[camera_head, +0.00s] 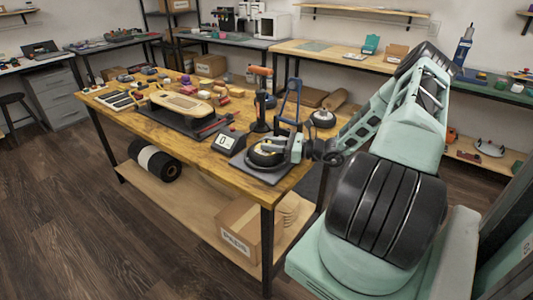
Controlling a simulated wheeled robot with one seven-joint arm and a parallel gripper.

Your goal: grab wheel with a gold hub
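My gripper (297,149) is low over the near right part of the wooden worktable (200,160), beside a black round object (265,157) on a dark plate. A little orange-gold shows near that object's top, but I cannot tell whether it is a wheel. The fingers are too small and overlapped to show whether they are open or touching anything. Several small coloured round pieces, possibly wheels, lie at the table's far left end (148,71). Their hubs are too small to make out, so I cannot identify the gold-hubbed wheel.
A skateboard deck (182,104) rests on a black stand mid-table. A small display box (229,140), an orange-topped upright tool (260,95) and a blue frame (291,100) stand near my gripper. A cardboard box (240,230) sits on the lower shelf.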

